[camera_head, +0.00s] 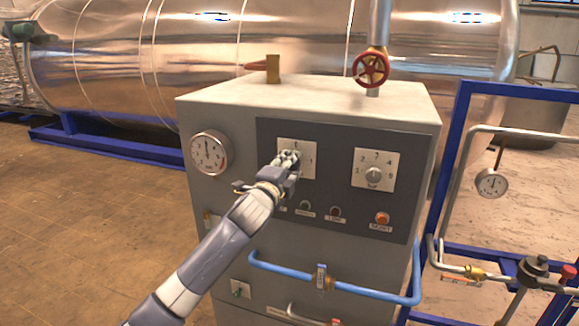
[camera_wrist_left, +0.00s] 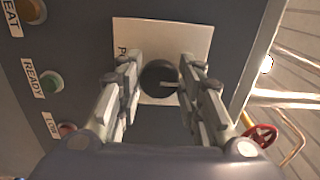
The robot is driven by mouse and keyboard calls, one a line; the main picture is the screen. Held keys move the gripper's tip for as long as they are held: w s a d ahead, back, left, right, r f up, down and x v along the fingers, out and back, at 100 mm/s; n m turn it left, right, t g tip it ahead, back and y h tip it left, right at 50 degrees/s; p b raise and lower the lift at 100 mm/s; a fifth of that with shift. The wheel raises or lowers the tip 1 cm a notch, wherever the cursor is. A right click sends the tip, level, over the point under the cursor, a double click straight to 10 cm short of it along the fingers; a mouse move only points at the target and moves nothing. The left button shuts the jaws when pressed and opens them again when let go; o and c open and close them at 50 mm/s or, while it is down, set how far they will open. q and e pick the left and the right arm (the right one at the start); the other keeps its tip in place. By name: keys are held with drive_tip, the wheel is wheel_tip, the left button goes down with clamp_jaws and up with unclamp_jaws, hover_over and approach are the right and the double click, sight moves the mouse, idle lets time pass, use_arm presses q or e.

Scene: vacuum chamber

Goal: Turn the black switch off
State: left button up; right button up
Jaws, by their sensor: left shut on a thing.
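The black switch (camera_wrist_left: 158,80) is a round knob with a light pointer mark that points to the right in the wrist view. It sits on a white plate (camera_wrist_left: 190,35), whose lettering is partly hidden. My left gripper (camera_wrist_left: 159,88) has one finger on each side of the knob and is shut on it. In the head view my left gripper (camera_head: 287,159) is at the left white plate (camera_head: 309,148) of the dark panel and hides the switch there. My right gripper is not in view.
Right of the switch is a second dial (camera_head: 373,176) with numbers. Small lamps and an orange button (camera_head: 382,218) sit below. A pressure gauge (camera_head: 211,155) is at the left. A blue pipe (camera_head: 350,288) juts out in front of the cabinet below the panel.

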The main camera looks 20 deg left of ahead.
use_arm(q)
drive_tip(key=o, duration=1)
drive_tip(key=shift+o, duration=0.2)
drive_tip(key=shift+s, duration=0.1)
drive_tip(key=s, duration=1.1)
drive_tip(key=shift+s+a, duration=0.25)
drive_tip(key=shift+s, duration=0.15)
drive_tip(key=shift+f, duration=0.15)
